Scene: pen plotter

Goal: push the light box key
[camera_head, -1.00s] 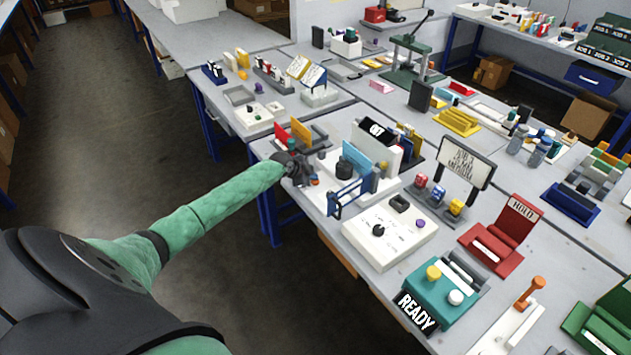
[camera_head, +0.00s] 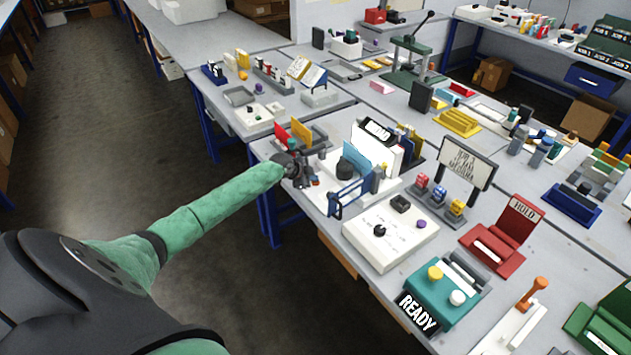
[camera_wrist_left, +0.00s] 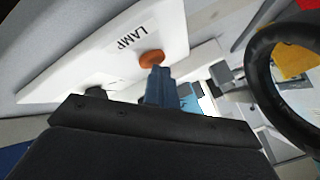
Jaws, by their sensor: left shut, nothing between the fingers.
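The light box key is an orange-brown round button (camera_wrist_left: 151,58) on a white plate marked LAMP (camera_wrist_left: 128,37) in the left wrist view. My left gripper (camera_wrist_left: 158,78) is shut and empty, and its fingertips overlap the key's lower edge; the head view also shows this gripper (camera_head: 303,178) at the left end of the white unit. I cannot tell how far the key is pressed. The light box (camera_head: 366,151) has a bright white front, partly behind a blue sheet (camera_head: 356,158), with a black sign (camera_head: 377,131) on top. My right gripper is out of view.
A blue frame (camera_head: 350,196) and a black knob (camera_head: 345,168) stand right of my left gripper. Red and yellow sheets (camera_head: 301,134) stand just behind it. A white panel with knobs (camera_head: 392,245) lies nearer. The aisle floor at left is clear.

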